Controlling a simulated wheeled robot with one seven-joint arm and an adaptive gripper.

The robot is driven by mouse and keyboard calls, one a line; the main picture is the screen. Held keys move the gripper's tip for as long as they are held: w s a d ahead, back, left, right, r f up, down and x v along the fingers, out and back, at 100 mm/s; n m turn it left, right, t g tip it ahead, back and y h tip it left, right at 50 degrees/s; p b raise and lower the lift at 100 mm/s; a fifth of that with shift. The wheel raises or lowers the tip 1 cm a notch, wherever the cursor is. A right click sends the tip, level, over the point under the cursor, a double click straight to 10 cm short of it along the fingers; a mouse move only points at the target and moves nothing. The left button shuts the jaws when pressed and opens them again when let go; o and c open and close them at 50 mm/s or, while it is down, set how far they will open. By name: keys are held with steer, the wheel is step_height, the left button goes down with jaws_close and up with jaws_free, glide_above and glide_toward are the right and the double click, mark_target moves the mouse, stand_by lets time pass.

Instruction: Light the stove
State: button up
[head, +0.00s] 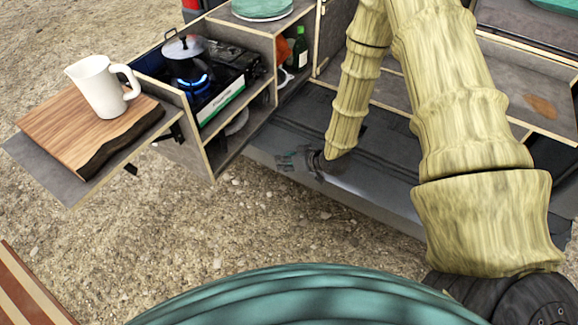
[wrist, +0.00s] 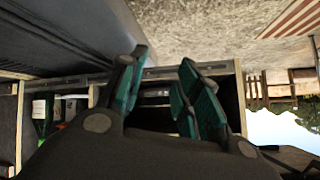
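The stove (head: 222,95) sits in the slide-out box at the van's tailgate in the head view, with a white label strip along its front. A blue flame (head: 197,83) burns on its burner, under a small dark pot with a lid (head: 183,54). My gripper (head: 283,161) is to the right of the stove and lower, near the van's rear edge, apart from the stove. In the wrist view my gripper (wrist: 163,65) shows green finger pads with a gap between them, and nothing is held. The stove's knobs are too small to make out clearly.
A white jug (head: 98,87) stands on a wooden board (head: 65,128) on the left fold-out shelf. A green bottle (head: 301,50) stands in a compartment right of the stove. Box walls edge the stove. Gravel ground (head: 225,225) lies open in front.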

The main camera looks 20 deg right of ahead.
steer(key=shift+s+a+f+g+p, duration=0.15)
steer(key=shift+s+f, duration=0.1)
steer(key=shift+s, duration=0.4)
steer(key=shift+s+a+f+g+p, duration=0.15)
steer(key=shift+s+f, duration=0.1)
steer(key=shift+s, duration=0.4)
steer(key=shift+d, duration=0.1)
